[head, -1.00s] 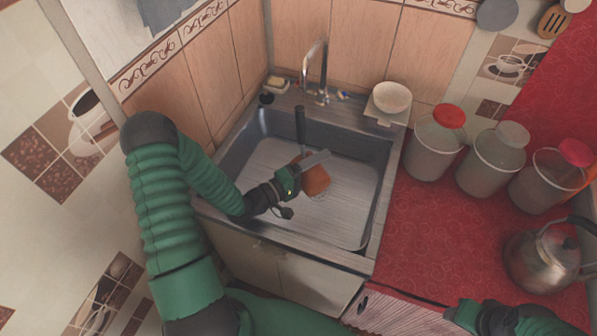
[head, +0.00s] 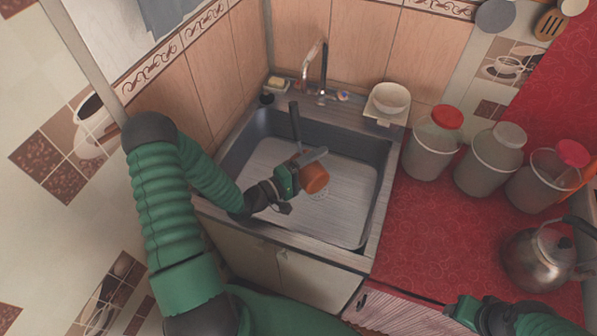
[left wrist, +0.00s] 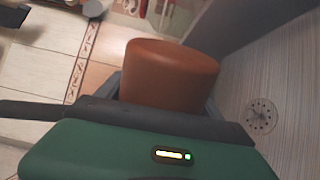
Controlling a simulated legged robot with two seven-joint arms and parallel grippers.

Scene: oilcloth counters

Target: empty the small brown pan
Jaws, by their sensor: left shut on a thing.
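The small brown pan (head: 315,180) is in my left gripper (head: 305,166), over the sink basin (head: 345,215). In the left wrist view the pan's brown side (left wrist: 170,72) shows just beyond the gripper's dark fingers. The inside of the pan is hidden, and I see nothing falling from it. My right gripper (head: 487,314) is at the lower right edge, only partly shown; its jaws cannot be made out.
The tap (head: 323,75) stands behind the basin, and a white bowl (head: 391,98) sits at its back right corner. Several lidded jars (head: 432,150) and a metal kettle (head: 540,258) stand on the red counter (head: 420,235). The drain (left wrist: 260,115) shows in the left wrist view.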

